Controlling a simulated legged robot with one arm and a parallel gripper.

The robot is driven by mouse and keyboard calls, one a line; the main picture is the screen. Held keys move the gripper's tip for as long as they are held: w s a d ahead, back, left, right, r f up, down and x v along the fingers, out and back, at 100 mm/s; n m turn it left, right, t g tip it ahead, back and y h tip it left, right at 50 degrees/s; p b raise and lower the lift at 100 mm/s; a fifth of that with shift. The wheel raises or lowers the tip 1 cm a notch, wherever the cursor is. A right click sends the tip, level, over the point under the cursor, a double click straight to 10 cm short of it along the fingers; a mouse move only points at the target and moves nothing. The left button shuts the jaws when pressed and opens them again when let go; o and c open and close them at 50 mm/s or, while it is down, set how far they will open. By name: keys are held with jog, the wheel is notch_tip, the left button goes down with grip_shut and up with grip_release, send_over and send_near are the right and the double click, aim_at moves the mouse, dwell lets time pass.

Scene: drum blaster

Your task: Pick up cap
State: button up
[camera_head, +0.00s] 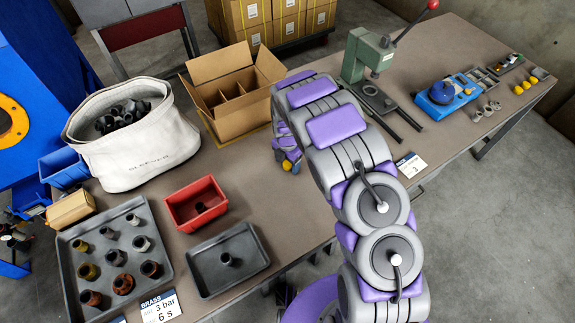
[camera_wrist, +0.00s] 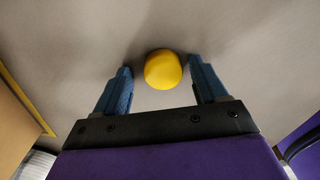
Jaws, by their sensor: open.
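A yellow rounded cap (camera_wrist: 163,70) rests on the grey-brown tabletop in the wrist view. My gripper (camera_wrist: 163,78) is open, with one blue finger to the left of the cap and one to the right. There is a gap between each finger and the cap, and nothing is held. In the head view my gripper (camera_head: 290,160) is low over the table, partly hidden behind my arm. Small yellow and orange patches show beside its fingers, too small to tell apart.
An open cardboard box (camera_head: 235,95) stands left of my gripper. A green press (camera_head: 365,60) stands to the right, with a blue device (camera_head: 447,95) and several small yellow pieces (camera_head: 526,85) beyond. A red bin (camera_head: 197,204), a grey tray (camera_head: 228,260) and a white sack (camera_head: 140,155) are nearer left.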

jog(key=shift+d+r, duration=0.1)
jog(key=shift+d, duration=0.15)
jog(key=c, duration=0.5)
jog(key=shift+a, duration=0.1)
jog(key=c, duration=0.6)
jog(key=shift+r, duration=0.1)
jog(key=shift+c, duration=0.2)
